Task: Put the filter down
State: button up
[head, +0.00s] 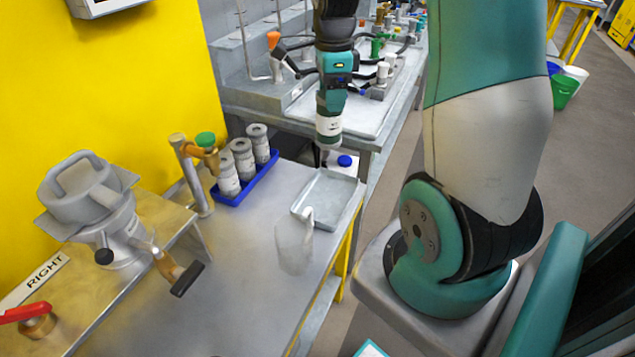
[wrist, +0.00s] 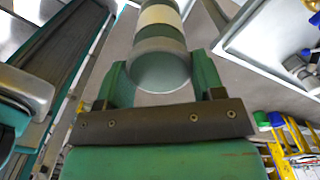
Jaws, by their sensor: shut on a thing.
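The filter is a grey cylinder (head: 329,128) with a pale label band. It hangs roughly upright below my gripper (head: 331,104), above the gap near the table's back edge. In the wrist view the filter (wrist: 160,48) sits between the two green fingers of my gripper (wrist: 163,80), which are shut on it. Its lower end is clear of any surface in the head view. A shallow grey tray (head: 352,207) lies on the steel table below it, towards the viewer. A blue rack (head: 262,181) with three similar canisters (head: 243,160) stands to the left.
A translucent jug (head: 293,247) stands in front of the grey tray. A pipe with a green-topped valve (head: 204,140) rises left of the rack. A lidded grey drum unit (head: 95,205) stands at left. A bench with valves (head: 345,112) is behind. The front table (head: 220,280) is largely bare.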

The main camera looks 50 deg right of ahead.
notch_tip(320, 180, down, 19)
jog(key=p, duration=0.1)
jog(key=shift+p, duration=0.3)
jog(key=shift+a, duration=0.1)
jog(key=shift+f, duration=0.15)
jog(key=o, duration=1.2)
jog(key=shift+c, duration=0.2)
